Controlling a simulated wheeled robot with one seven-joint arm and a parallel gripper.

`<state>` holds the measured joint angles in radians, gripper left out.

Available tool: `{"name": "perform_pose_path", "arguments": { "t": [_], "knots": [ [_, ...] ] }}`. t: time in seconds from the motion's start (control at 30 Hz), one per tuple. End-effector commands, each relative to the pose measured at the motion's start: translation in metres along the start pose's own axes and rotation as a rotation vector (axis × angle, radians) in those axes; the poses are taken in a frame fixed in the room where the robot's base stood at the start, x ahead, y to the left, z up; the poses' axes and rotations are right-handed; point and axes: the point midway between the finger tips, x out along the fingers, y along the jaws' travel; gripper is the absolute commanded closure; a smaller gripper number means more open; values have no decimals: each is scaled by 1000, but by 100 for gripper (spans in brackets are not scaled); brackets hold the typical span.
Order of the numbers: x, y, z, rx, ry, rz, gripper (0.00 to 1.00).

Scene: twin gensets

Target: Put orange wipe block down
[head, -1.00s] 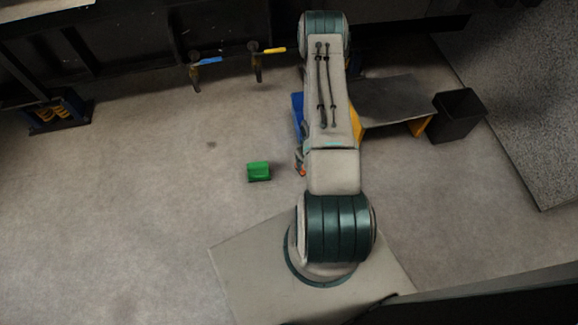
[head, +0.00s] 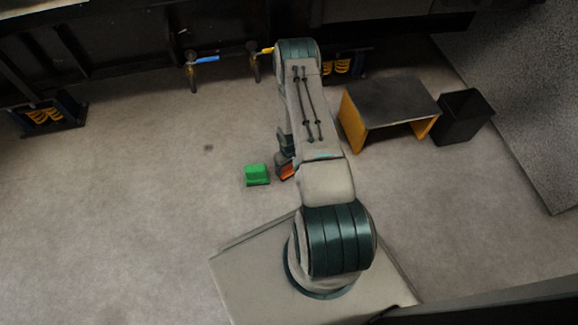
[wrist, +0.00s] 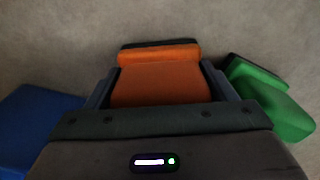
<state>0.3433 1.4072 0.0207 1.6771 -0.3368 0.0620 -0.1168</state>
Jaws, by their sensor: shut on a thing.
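My gripper (wrist: 160,76) is shut on the orange wipe block (wrist: 160,88), with one dark finger along each side of it. The block has a rounded orange ridge and a dark edge at its far end. In the head view the orange block (head: 287,172) shows partly beneath my arm, close to the floor. I cannot tell whether it touches the floor. A green block (wrist: 268,97) lies just right of the gripper in the wrist view; in the head view the green block (head: 257,174) is left of the orange one.
A blue block (wrist: 35,125) is at the left of the wrist view. A low dark-topped table (head: 392,101) with yellow legs and a black bin (head: 464,117) stand to the right. Valves with blue (head: 207,60) and yellow handles are at the back. Floor left of the green block is clear.

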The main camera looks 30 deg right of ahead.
Motion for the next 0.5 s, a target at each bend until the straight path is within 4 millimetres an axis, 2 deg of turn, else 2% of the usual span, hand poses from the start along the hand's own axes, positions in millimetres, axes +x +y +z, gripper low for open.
{"name": "perform_pose_path", "arguments": {
  "t": [0.23,0.27,0.3,0.5],
  "knots": [
    [4,0,0,0,0,0,52],
    [2,0,0,0,0,0,15],
    [2,0,0,0,0,0,3],
    [2,0,0,0,0,0,1]
  ]
}}
